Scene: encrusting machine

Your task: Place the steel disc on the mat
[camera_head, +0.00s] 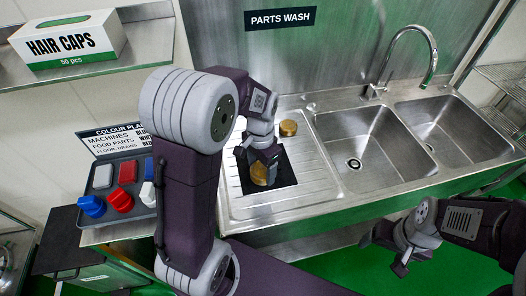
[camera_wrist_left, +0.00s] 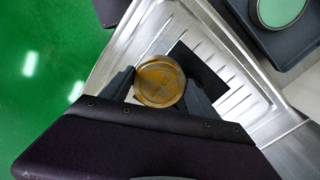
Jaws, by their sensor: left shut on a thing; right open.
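My left gripper (camera_head: 263,165) is shut on a round, brass-coloured disc (camera_head: 259,175). In the left wrist view the disc (camera_wrist_left: 160,82) sits between the two dark fingers, its flat face toward the camera. The disc looks golden rather than steel grey. The black mat (camera_head: 285,168) lies on the ribbed drainboard, under and around the held disc in the head view. The mat also shows beyond the disc in the left wrist view (camera_wrist_left: 204,66). I cannot tell whether the disc touches the mat. My right gripper (camera_head: 400,264) is open and empty at the lower right.
Another brass-coloured round piece (camera_head: 288,128) stands on the drainboard (camera_head: 310,175) behind the mat. Two sink basins (camera_head: 360,145) lie to the right, with a tap (camera_head: 405,60). A tray (camera_head: 125,200) with coloured items is at the left. A hair caps box (camera_head: 68,40) sits on a shelf.

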